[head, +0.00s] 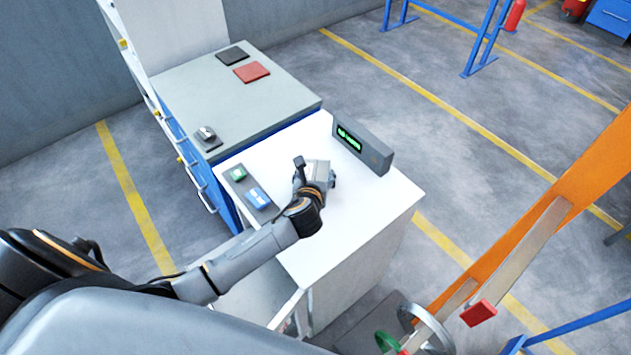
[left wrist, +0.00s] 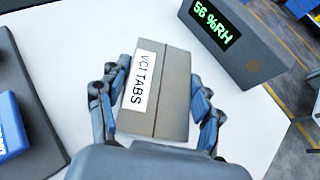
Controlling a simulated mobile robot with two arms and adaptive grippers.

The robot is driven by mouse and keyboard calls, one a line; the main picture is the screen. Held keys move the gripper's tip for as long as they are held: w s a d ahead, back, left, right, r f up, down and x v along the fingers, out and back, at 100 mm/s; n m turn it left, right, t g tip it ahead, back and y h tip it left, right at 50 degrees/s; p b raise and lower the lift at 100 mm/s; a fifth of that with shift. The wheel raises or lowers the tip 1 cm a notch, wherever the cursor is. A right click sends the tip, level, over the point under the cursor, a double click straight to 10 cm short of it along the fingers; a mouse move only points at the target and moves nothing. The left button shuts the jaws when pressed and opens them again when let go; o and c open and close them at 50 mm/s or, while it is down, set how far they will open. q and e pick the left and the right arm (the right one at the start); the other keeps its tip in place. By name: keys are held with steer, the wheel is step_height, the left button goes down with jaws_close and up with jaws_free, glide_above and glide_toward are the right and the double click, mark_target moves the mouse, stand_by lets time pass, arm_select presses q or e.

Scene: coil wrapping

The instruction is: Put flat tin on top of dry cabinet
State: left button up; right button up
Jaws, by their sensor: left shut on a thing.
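The flat tin is a grey-brown box labelled "VCI TABS" (left wrist: 163,92), and it also shows in the head view (head: 316,171). My left gripper (head: 315,176) is shut on it, with one finger along each side in the left wrist view (left wrist: 160,105). The tin is over the white top of the dry cabinet (head: 381,203), near the humidity display. I cannot tell whether its underside touches the top. My right gripper is not in view.
A dark display block reading "56 %RH" (head: 362,146) stands at the cabinet top's back edge. A grey tray (head: 240,185) with a green and a blue item lies on the left. A grey-topped blue cabinet (head: 205,90) adjoins behind. White surface is free right of the tin.

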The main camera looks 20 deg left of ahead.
arm_select(q)
steer(key=shift+f, duration=1.35)
steer(key=o, duration=1.3)
steer(key=shift+s+f, duration=0.1)
steer(key=shift+f, duration=0.05)
steer(key=shift+r, duration=0.2)
steer(key=v, duration=1.2)
steer(key=shift+f, duration=0.1)
